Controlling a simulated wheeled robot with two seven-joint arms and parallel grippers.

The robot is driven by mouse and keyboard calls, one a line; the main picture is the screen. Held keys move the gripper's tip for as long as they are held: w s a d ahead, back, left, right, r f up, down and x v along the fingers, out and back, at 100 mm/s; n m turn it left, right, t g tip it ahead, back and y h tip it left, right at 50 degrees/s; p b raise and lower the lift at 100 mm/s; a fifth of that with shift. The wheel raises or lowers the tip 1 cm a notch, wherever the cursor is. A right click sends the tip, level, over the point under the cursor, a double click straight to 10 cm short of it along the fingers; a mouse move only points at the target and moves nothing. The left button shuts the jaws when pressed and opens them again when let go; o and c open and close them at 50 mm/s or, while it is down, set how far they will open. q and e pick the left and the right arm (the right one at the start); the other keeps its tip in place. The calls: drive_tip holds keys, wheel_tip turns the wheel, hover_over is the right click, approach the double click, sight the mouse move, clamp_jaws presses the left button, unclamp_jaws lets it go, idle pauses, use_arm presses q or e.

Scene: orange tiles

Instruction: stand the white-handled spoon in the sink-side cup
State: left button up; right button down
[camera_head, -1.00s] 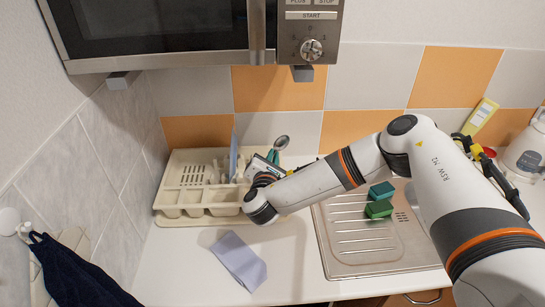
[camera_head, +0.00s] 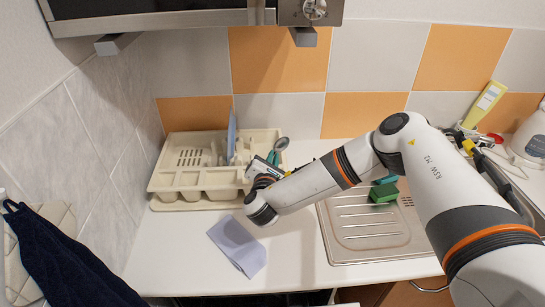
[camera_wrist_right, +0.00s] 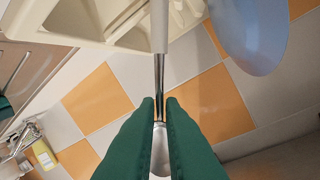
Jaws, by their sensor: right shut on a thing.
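My right gripper (camera_head: 272,158) is over the right part of the cream dish rack (camera_head: 157,188). In the right wrist view its green fingers (camera_wrist_right: 160,105) are shut on the metal neck of the spoon (camera_wrist_right: 159,70). The spoon's white handle (camera_wrist_right: 159,25) points toward the rack and its bowl (camera_wrist_right: 160,155) lies toward the wrist. In the head view the bowl (camera_head: 281,144) shows above the fingers, so the spoon hangs handle down. The sink-side cup is not clear; my wrist covers the rack's right end. My left gripper is not in view.
A blue plate (camera_head: 232,132) stands upright in the rack, close left of my gripper; it also shows in the wrist view (camera_wrist_right: 252,30). A grey-blue cloth (camera_head: 238,247) lies in front. The steel sink drainer (camera_head: 365,235) with a green sponge (camera_head: 383,193) is at right.

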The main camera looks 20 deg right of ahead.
drive_tip(key=shift+f+b, duration=1.2)
drive_tip(key=shift+f, duration=0.95)
drive_tip(key=c, duration=1.5)
unclamp_jaws()
drive_tip(key=shift+b+v, duration=1.15)
drive_tip(key=shift+v, duration=4.85)
